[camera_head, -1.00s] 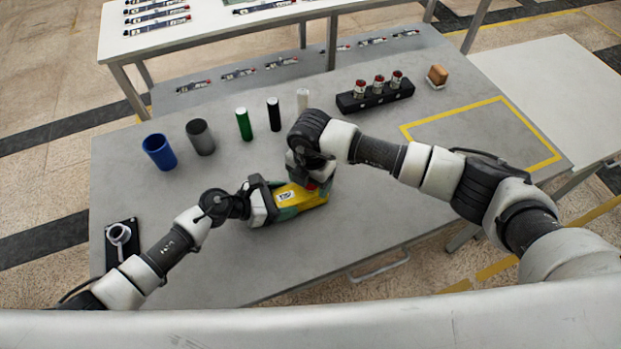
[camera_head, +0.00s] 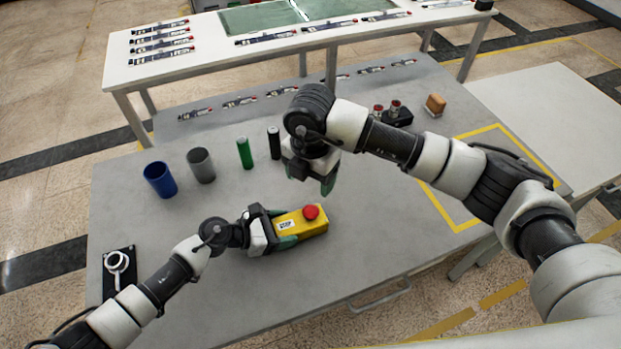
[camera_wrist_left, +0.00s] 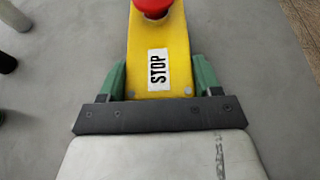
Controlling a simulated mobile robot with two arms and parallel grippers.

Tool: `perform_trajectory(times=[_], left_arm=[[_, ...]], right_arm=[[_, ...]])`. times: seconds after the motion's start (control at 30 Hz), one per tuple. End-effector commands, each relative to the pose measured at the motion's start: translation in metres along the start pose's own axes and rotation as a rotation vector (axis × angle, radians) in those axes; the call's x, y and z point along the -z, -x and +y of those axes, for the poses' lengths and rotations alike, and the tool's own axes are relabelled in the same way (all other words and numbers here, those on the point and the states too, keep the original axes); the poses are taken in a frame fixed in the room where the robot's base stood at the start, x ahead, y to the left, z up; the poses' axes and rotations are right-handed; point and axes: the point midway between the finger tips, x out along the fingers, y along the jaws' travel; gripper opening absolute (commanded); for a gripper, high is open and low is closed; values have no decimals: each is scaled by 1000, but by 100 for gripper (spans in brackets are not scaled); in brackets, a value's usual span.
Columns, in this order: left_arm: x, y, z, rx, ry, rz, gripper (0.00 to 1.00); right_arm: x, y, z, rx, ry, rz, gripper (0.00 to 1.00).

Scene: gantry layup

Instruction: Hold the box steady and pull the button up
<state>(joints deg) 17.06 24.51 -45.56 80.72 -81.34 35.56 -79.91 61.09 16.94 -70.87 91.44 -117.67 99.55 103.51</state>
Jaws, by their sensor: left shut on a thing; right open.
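The yellow box (camera_head: 305,224) lies on the grey table, with a red button (camera_head: 311,212) on its top near the right end and a white STOP label. My left gripper (camera_head: 285,230) is shut on the box from its left end. In the left wrist view the green fingers lie along both sides of the yellow box (camera_wrist_left: 159,50), and the red button (camera_wrist_left: 153,6) is cut off by the top edge. My right gripper (camera_head: 316,180) is open and empty, above the table and behind the box, clear of the button.
A blue cup (camera_head: 159,180), a grey cup (camera_head: 201,166), a green cylinder (camera_head: 244,153) and a black cylinder (camera_head: 274,143) stand behind. A black holder (camera_head: 398,117) is partly hidden by my right arm.

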Motion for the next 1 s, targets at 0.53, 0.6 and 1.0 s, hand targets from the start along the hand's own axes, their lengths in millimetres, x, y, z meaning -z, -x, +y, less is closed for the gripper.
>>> perform_trajectory(times=[0.53, 0.6, 1.0], left_arm=[[0, 2, 0, 0, 0, 0, 93], [1, 7, 1, -2, 0, 2, 93], [2, 84, 0, -1, 0, 3, 93]], right_arm=[[0, -1, 0, 0, 0, 0, 70], [0, -1, 0, 0, 0, 0, 70], [0, -1, 0, 0, 0, 0, 70]])
